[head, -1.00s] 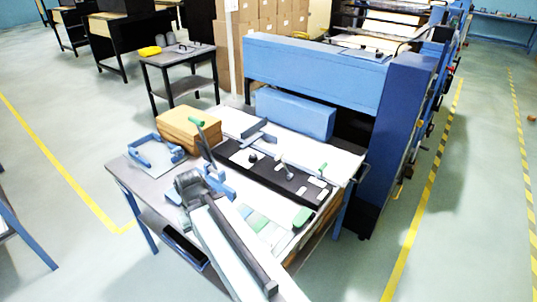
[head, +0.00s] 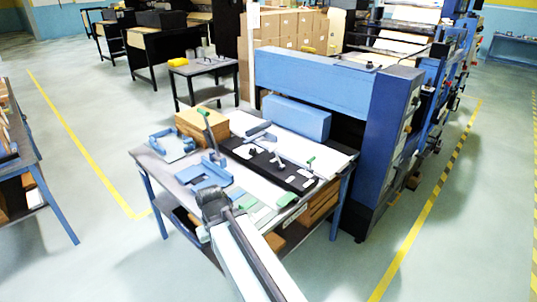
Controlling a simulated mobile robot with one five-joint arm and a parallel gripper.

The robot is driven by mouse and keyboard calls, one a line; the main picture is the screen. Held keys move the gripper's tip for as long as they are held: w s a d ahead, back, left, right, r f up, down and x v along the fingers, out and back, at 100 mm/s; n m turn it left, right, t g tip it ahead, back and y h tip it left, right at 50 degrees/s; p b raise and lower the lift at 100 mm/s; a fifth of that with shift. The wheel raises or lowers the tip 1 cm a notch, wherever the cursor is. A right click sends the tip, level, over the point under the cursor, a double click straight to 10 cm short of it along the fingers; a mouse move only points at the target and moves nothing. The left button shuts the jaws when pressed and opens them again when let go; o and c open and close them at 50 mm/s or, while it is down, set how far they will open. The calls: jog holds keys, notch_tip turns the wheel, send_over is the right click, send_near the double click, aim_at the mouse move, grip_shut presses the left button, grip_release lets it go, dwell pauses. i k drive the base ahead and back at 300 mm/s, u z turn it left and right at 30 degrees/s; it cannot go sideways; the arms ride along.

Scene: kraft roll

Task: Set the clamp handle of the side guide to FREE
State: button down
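A black bar (head: 262,164) with pale plates and small knobs lies across the white bed of the table. A small lever (head: 279,159) stands on it, and a green-tipped handle (head: 311,161) shows near its right end. I cannot tell which of these is the side guide's clamp handle; no FREE marking is readable. My gripper (head: 212,201) is at the table's front edge, in front of the blue bracket, apparently holding nothing. Its fingers are too small and dark to read.
A wooden block (head: 202,124) and a blue frame (head: 172,146) sit at the table's back left. A blue machine (head: 320,80) stands behind. A green block (head: 287,200) lies at the front right. Another table (head: 38,170) stands at left; floor between is clear.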

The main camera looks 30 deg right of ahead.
aim_at(281, 167)
jog(key=z, duration=0.15)
jog(key=i, duration=0.85)
jog(key=u, duration=0.05)
